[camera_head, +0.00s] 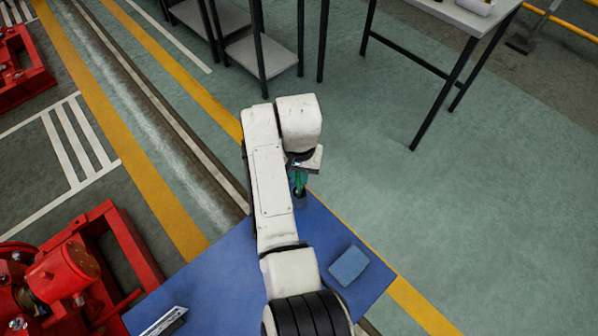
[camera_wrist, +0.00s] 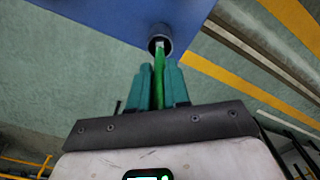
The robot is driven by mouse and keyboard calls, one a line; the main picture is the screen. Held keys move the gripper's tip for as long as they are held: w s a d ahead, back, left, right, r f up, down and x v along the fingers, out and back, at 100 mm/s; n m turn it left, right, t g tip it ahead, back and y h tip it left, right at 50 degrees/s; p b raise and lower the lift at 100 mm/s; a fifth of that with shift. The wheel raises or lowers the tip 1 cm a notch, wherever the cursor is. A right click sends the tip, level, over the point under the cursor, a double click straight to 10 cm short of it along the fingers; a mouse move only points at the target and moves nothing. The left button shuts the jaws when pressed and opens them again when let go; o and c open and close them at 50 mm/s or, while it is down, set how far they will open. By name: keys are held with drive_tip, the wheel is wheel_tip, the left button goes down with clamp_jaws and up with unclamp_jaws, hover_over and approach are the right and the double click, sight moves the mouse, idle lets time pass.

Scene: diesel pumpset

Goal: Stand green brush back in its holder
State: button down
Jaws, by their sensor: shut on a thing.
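My gripper (camera_head: 299,170) is shut on the green brush (camera_wrist: 159,80), its teal fingers on either side of the handle in the wrist view. The brush also shows in the head view (camera_head: 300,183), roughly upright below the gripper. The holder (camera_wrist: 153,31) is a grey round cup near the edge of the blue surface. It shows small and partly hidden below the brush in the head view (camera_head: 300,201). In the wrist view the brush's far end lines up with the cup's dark opening; I cannot tell how far inside it is.
The blue tabletop (camera_head: 225,268) bears a lighter blue pad (camera_head: 348,266) at right and a grey metal object (camera_head: 166,322) at front left. Red machinery (camera_head: 118,262) stands at left. A grey-white table (camera_head: 465,14) and dark-legged shelves (camera_head: 262,55) stand beyond; the green floor between is clear.

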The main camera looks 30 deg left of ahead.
drive_tip(key=shift+f+b, duration=0.65)
drive_tip(key=shift+f, duration=0.35)
idle(0.3)
drive_tip(key=c, duration=1)
unclamp_jaws()
drive_tip(key=shift+r+p, duration=4.3)
drive_tip(key=shift+r, duration=0.2)
